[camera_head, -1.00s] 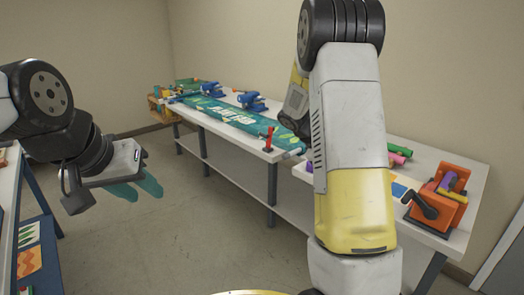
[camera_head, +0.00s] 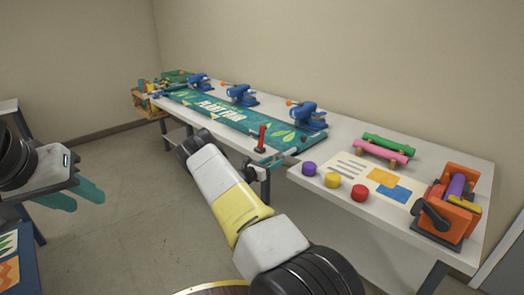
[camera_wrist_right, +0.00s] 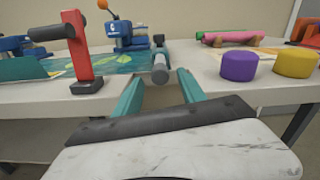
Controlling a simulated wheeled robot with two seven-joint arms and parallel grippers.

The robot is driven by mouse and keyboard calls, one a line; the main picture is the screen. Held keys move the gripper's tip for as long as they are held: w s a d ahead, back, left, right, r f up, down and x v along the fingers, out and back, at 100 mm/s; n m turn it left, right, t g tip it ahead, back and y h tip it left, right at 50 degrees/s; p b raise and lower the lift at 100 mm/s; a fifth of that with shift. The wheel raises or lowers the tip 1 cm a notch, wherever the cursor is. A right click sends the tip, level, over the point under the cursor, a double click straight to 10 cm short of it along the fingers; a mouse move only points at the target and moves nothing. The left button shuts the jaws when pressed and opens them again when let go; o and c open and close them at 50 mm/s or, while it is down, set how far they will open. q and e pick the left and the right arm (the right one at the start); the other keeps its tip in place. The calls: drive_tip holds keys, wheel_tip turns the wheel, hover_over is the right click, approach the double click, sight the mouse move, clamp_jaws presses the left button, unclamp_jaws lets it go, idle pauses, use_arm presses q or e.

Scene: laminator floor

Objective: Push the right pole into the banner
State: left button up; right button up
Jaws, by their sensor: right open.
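The teal banner (camera_head: 215,108) lies along the long white table. A grey round pole end (camera_wrist_right: 160,70) shows at the banner's near right end in the right wrist view; how far the pole lies inside the banner I cannot tell. My right gripper (camera_wrist_right: 160,92) is open and empty, its two teal fingers pointing at the pole end, one on each side in the picture. The pole end appears just beyond the fingertips. In the head view my right arm hides most of this gripper. My left gripper (camera_head: 75,196) is open and empty over the floor at the left.
Several blue clamps (camera_head: 305,115) line the banner's back edge. Purple (camera_head: 309,169), yellow (camera_head: 332,180) and red (camera_head: 359,193) pucks sit on the right table, with an orange machine (camera_head: 448,200) further right.

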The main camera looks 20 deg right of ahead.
sight(284, 155)
drive_tip(key=x, duration=0.7)
drive_tip(key=shift+d, duration=0.15)
clamp_jaws()
idle(1.2)
